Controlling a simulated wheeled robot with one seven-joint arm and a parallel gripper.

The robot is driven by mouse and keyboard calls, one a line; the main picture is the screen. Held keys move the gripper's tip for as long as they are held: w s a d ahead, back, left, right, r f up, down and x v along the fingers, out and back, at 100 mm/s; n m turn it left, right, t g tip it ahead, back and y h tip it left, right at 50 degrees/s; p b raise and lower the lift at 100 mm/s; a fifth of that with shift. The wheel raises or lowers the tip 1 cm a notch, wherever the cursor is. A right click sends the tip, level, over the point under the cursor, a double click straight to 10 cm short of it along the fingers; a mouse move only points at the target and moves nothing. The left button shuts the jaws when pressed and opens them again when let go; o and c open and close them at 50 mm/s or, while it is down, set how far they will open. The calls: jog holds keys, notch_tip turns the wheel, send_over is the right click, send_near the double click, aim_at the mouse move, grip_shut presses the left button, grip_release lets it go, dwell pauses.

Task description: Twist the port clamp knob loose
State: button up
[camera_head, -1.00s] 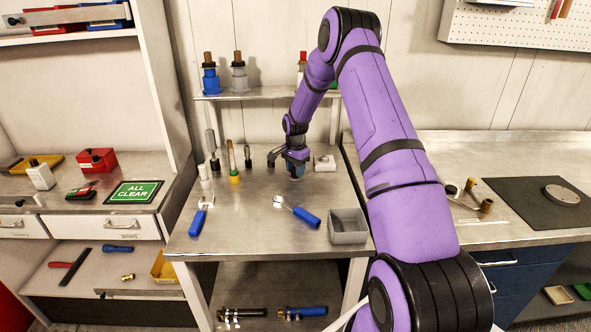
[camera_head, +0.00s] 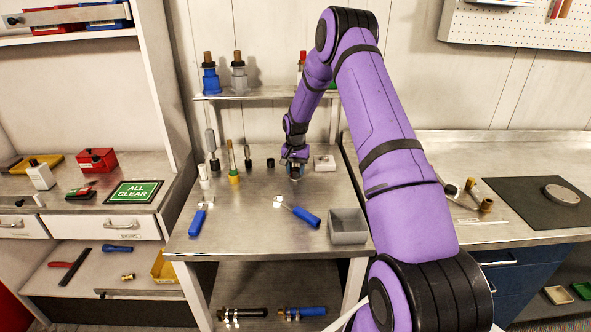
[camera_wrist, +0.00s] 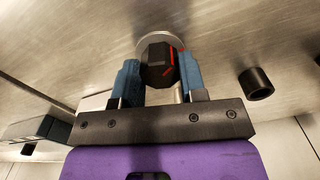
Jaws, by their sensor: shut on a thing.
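The port clamp knob (camera_wrist: 158,62) is dark and faceted with red marks. It sits in front of a round pale metal base in the wrist view. My gripper (camera_wrist: 159,75) has its two blue fingers on either side of the knob, shut on it. In the head view my gripper (camera_head: 295,174) points down at the back middle of the steel table (camera_head: 265,236), and it hides most of the knob there.
A short black cylinder (camera_wrist: 256,83) stands beside the gripper in the wrist view. Blue-handled tools (camera_head: 307,217) and a grey bin (camera_head: 348,226) lie nearer the front. A white block (camera_head: 324,163) is close on the right. Several upright tools stand left.

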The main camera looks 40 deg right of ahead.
aim_at(296, 169)
jog(key=n, duration=0.5)
jog(key=shift+n, duration=0.3)
jog(key=n, duration=0.5)
jog(key=shift+n, duration=0.4)
jog(key=o, duration=0.9)
notch_tip(296, 169, up, 11)
jog(key=shift+f, duration=0.1)
dwell(0.3)
